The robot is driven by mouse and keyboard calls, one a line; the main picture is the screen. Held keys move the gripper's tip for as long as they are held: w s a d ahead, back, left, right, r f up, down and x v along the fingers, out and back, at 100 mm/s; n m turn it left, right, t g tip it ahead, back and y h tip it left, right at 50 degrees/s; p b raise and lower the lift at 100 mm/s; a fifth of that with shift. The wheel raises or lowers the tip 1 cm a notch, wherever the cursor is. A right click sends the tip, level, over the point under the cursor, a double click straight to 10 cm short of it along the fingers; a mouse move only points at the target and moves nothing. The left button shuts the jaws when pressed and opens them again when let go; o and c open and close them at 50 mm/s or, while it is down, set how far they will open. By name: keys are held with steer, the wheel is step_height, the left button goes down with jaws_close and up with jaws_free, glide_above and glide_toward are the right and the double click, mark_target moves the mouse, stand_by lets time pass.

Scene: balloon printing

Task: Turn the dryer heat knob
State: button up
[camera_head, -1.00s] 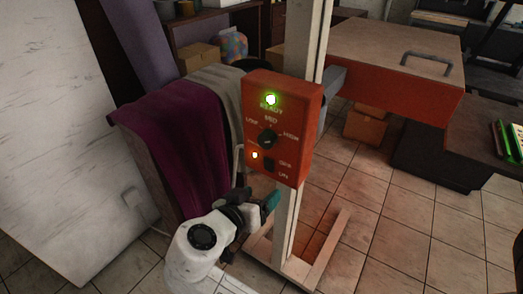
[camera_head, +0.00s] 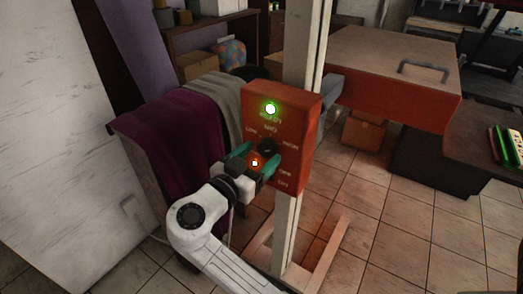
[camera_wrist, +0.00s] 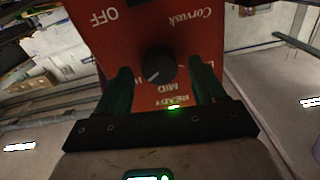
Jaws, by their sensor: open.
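The red dryer control box (camera_head: 302,130) is on a pale upright post in the head view. Its dark round heat knob (camera_head: 267,147) sits in the middle, with LOW to its left and HIGH to its right. In the wrist view the knob (camera_wrist: 160,66) appears upside down, its pale pointer mark slanting to the lower left. My gripper (camera_head: 257,157) is open, with teal fingers just in front of the panel. In the wrist view the knob lies between my two fingers (camera_wrist: 162,80), with gaps on both sides. I cannot tell whether the fingertips reach around it.
A lit green lamp (camera_head: 270,109) is at the box's top and a small orange lamp (camera_head: 255,162) below the knob. The red dryer hood (camera_head: 388,70) extends right. A purple cloth (camera_head: 165,150) hangs at left. Tiled floor (camera_head: 375,215) is clear at the right.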

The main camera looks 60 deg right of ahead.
steer(key=shift+d, duration=0.8)
steer(key=shift+c, duration=0.2)
steer(key=c, duration=1)
steer(key=shift+n, duration=0.3)
steer(key=n+p, duration=0.1)
steer(key=n, duration=0.4)
steer(key=shift+r+n, duration=0.1)
steer(key=shift+n, duration=0.2)
steer(key=n+p, duration=0.2)
steer(key=n, duration=0.1)
steer(key=shift+n+p, duration=0.7)
steer(key=shift+n, duration=0.5)
